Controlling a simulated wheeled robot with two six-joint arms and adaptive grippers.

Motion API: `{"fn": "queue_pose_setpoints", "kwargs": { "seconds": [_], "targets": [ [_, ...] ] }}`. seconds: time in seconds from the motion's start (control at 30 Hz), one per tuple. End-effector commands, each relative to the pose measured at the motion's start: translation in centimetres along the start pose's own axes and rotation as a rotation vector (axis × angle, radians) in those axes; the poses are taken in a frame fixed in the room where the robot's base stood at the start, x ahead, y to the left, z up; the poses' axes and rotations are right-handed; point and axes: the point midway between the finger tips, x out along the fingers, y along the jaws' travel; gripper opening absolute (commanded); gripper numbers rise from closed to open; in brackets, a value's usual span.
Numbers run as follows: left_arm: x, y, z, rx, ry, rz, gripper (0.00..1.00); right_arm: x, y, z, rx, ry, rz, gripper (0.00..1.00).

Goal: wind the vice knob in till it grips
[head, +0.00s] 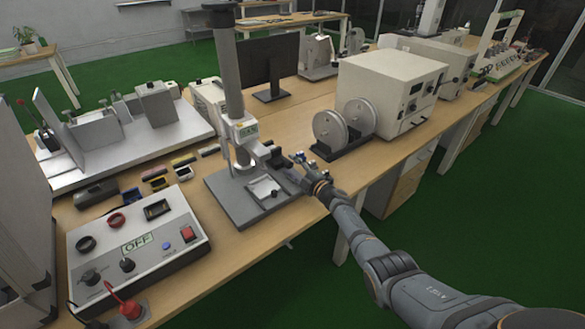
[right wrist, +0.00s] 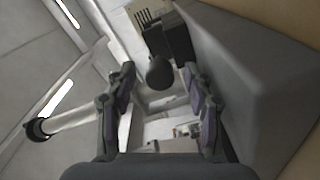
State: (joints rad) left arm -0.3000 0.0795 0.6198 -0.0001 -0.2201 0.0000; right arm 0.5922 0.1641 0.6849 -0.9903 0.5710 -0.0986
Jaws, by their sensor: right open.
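A test stand with a grey base (head: 228,203) and a tall column (head: 228,65) stands on the bench in the head view. A small pale fixture (head: 265,188), which looks like the vice, sits on its base. My right gripper (head: 298,163) is at the right side of the stand. In the right wrist view, a dark rounded knob (right wrist: 160,72) shows between and just beyond the open fingers of my right gripper (right wrist: 158,92). I cannot tell whether either finger touches it. The vice jaws are not clear in either view. My left gripper is out of view.
A control box (head: 140,240) marked OFF stands at the front left. Two grey discs (head: 331,129) stand by a large beige instrument (head: 390,85) behind my right gripper. A monitor (head: 268,62) is behind the stand. Green floor is free at the right.

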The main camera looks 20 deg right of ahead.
Motion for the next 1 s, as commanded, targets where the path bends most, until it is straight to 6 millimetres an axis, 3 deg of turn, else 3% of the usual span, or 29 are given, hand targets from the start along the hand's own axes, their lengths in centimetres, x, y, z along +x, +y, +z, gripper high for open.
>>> {"fn": "queue_pose_setpoints", "kwargs": {
  "seconds": [0.27,0.7,1.0],
  "targets": [
    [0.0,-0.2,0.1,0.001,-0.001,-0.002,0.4,-1.6,-0.1,0.1,-0.003,-0.001,0.0,0.52],
    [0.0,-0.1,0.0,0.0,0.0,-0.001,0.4,-10.4,-0.1,0.0,-0.002,0.0,-0.003,0.52],
    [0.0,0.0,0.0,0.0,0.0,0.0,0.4,-12.1,0.0,0.0,0.0,0.0,0.0,0.52]
  ]
}}
